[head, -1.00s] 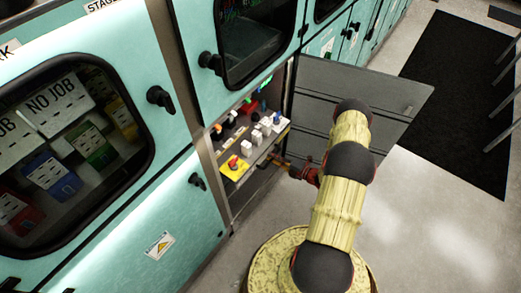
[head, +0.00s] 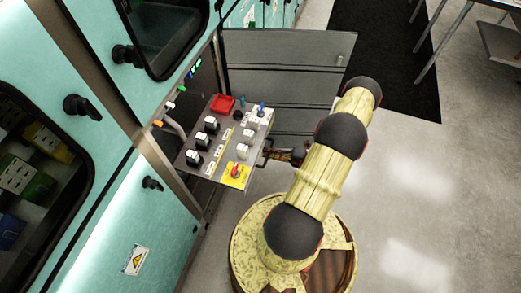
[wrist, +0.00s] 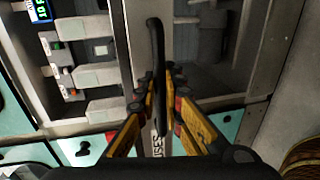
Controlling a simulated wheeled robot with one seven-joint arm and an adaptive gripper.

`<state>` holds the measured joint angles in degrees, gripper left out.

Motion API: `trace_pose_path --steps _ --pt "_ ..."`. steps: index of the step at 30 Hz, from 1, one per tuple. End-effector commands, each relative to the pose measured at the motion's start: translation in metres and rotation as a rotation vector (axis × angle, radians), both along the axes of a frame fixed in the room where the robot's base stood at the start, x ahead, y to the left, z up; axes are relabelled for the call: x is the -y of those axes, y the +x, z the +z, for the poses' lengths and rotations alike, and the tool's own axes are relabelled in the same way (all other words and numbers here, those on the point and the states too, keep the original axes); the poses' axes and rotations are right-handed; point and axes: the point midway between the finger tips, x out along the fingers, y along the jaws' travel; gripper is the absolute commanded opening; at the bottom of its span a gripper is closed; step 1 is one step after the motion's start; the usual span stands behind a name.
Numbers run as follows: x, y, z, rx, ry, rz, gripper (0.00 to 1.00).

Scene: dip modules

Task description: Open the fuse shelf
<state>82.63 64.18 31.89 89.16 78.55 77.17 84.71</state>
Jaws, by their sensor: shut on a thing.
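The fuse shelf (head: 207,154) is a grey panel with black, white and blue switches, a red part and a red knob on a yellow plate. In the head view it stands well out from the open lower bay of the teal cabinet. My gripper (wrist: 158,100) is shut on the shelf's black handle (wrist: 155,50), with one yellow finger on each side of it. In the head view my gripper (head: 283,157) is at the shelf's front edge, small and partly hidden by my arm.
A grey cabinet door (head: 285,75) stands open behind the shelf. Teal cabinets (head: 160,220) with black latches line the left. Bare floor (head: 410,190) lies to the right, with a black mat (head: 385,60) and metal-legged furniture (head: 455,40) farther back.

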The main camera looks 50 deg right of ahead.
Motion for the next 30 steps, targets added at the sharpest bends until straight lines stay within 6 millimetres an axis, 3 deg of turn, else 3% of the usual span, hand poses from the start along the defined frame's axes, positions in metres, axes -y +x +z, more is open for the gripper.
trace_pose_path --steps 15,16,24,30 --pt "0.0034 -0.0081 -0.0009 -0.002 -0.002 0.0 0.0" --pt "0.0034 -0.008 -0.001 -0.002 -0.002 0.0 0.09" --pt "0.0034 -0.0078 -0.0004 -0.001 -0.001 0.0 0.25" --pt "0.0033 -0.0077 -0.0001 0.0 -0.001 0.0 0.26"
